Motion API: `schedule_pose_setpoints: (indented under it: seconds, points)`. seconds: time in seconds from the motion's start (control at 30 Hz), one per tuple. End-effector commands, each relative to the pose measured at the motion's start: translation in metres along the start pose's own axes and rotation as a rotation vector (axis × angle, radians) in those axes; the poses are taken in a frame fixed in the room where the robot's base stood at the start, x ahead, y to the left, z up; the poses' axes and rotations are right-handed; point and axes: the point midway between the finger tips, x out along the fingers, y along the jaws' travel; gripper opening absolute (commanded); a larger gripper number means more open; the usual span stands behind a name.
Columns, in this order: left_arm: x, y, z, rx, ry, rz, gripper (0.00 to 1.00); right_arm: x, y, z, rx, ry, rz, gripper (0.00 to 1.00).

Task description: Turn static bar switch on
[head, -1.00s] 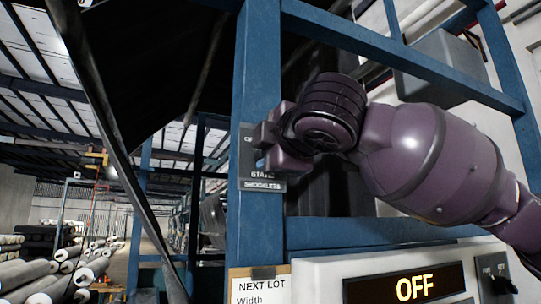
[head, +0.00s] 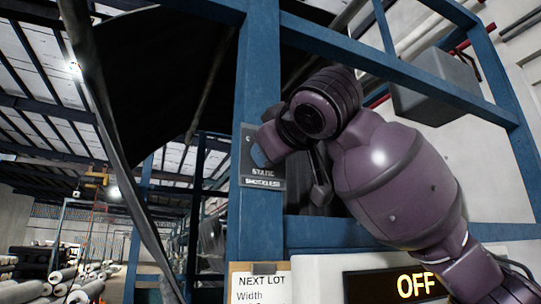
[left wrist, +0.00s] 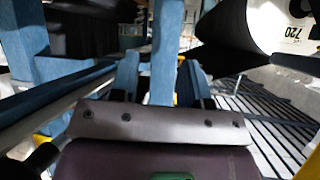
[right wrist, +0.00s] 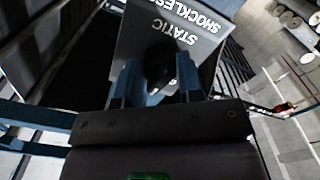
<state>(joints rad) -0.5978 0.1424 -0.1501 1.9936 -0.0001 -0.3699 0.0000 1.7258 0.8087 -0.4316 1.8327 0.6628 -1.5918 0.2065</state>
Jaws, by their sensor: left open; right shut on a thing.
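The static bar switch is a dark plate (head: 264,184) lettered "STATIC" and "SHOCKLESS" on a blue post (head: 256,90). In the right wrist view the plate (right wrist: 200,48) shows upside down, with a round black knob (right wrist: 159,64) on it. My right gripper (right wrist: 157,84) is shut on this knob, one finger on each side. In the head view my right gripper (head: 266,148) covers the knob. My left gripper (left wrist: 158,80) is open in the left wrist view, with a blue frame post behind its fingers. It is outside the head view.
A white panel (head: 315,272) has a lit display (head: 412,284) reading "OFF", partly covered by my right arm. A "NEXT LOT" card (head: 258,282) is below the switch. Blue frame beams surround the arm. Pale rolls (head: 62,280) lie at far left. A large roll (left wrist: 262,25) is near my left gripper.

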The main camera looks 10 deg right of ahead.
Motion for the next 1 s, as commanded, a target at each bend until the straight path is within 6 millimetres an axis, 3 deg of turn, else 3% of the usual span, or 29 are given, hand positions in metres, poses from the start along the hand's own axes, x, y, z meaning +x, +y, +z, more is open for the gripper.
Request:
schedule_pose_setpoints:
  seconds: [0.5, 1.0]
  points:
    - [0.003, 0.001, 0.012, 0.000, -0.011, 0.000, 0.43, 0.001, -0.002, 0.001, 0.444, -0.001, -0.004, 0.11]
    - [0.003, 0.001, 0.015, 0.000, -0.015, -0.001, 0.43, 0.000, -0.001, 0.000, 0.621, -0.001, -0.001, 0.11]
